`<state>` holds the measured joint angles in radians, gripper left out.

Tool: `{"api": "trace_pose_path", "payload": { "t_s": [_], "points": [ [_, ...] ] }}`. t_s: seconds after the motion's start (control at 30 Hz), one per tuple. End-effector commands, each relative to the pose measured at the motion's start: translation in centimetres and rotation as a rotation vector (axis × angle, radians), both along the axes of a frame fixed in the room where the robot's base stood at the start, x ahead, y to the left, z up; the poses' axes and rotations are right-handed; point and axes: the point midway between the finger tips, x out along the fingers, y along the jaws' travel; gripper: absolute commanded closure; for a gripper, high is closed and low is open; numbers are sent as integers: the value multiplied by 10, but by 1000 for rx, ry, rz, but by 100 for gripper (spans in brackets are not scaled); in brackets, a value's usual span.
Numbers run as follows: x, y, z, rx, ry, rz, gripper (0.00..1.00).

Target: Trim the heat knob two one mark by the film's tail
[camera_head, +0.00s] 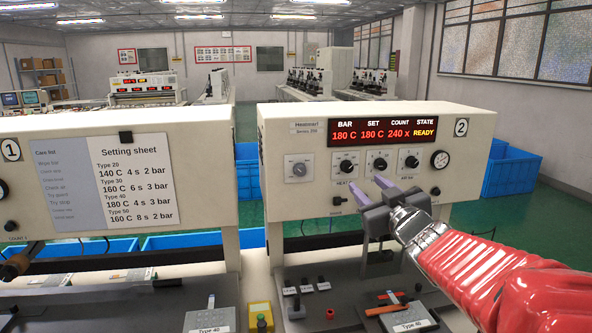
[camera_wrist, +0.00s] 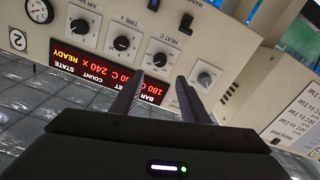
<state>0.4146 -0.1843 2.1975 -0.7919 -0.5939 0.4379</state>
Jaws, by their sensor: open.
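The heat knob (camera_head: 346,163) of machine two is a round black knob on a white plate, left of two similar knobs. It also shows in the upside-down wrist view (camera_wrist: 160,59), labelled HEAT C. My gripper (camera_head: 367,184) is open and empty in front of the panel, just below the knob row. In the wrist view its fingertips (camera_wrist: 158,77) stand either side of the heat knob's line, apart from it as far as I can tell. The display (camera_head: 384,132) reads BAR 180 C, SET 180 C, COUNT 240 x, READY. A piece labelled Type 40 (camera_head: 411,326) lies below; I cannot make out a film tail.
The time knob (camera_head: 378,162) and air knob (camera_head: 410,161) sit close right of the heat knob, with a gauge (camera_head: 440,159) beyond. Machine one carries a setting sheet (camera_head: 132,180). An orange-red strip (camera_head: 385,309) lies on the bench.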

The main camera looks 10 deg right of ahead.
Motion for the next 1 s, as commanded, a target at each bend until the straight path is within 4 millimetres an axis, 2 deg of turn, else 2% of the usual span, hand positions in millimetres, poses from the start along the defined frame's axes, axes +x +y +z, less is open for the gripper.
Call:
{"api": "trace_pose_path", "payload": {
  "t_s": [0.8,1.0],
  "points": [
    [96,0,-1,0,1,2,59],
    [111,0,-1,0,1,1,59]
  ]
}}
